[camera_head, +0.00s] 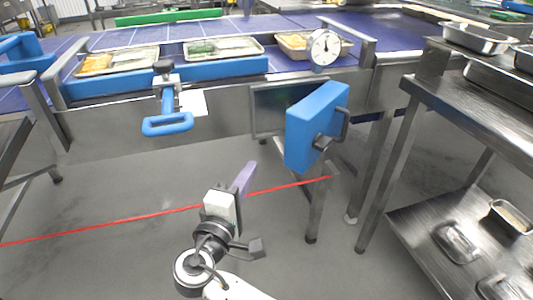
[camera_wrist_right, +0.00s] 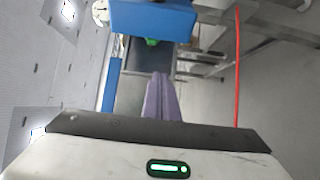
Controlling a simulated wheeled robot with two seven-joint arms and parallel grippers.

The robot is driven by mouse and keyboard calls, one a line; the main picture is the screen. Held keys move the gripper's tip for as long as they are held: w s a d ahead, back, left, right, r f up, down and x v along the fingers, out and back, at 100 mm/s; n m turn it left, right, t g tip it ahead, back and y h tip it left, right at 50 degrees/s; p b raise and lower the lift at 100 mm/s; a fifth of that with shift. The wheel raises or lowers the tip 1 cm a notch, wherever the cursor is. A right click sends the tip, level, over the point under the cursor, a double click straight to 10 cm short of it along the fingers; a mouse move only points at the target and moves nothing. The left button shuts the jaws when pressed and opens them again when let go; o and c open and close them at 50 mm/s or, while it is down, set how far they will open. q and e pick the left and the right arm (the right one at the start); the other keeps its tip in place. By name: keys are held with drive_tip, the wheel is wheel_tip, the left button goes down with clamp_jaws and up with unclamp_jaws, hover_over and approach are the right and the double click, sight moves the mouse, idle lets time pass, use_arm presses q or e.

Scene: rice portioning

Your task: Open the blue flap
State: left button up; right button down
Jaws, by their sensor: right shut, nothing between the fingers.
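The blue flap (camera_head: 313,125) is a thick blue panel with a dark handle (camera_head: 343,122) on its right side. In the head view it juts out at an angle from the metal front of the conveyor. A dark framed opening (camera_head: 270,100) shows partly behind it. In the right wrist view the blue flap (camera_wrist_right: 152,18) is at the top. My right gripper (camera_head: 249,168) is below and left of the flap, apart from it. Its purple fingers (camera_wrist_right: 158,85) are together and empty. My left gripper is not in view.
A blue loop handle (camera_head: 168,124) sticks out from the conveyor at the left. Food trays (camera_head: 117,61) and a round dial (camera_head: 325,47) are above. A steel table (camera_head: 480,120) stands at the right. The floor around my right gripper is clear.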

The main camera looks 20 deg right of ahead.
drive_tip(key=w+d+b, duration=0.1)
drive_tip(key=w+d, duration=0.4)
drive_tip(key=d, duration=0.2)
drive_tip(key=shift+d+r, duration=0.15)
drive_tip(key=shift+d, duration=0.2)
drive_tip(key=shift+s, duration=0.1)
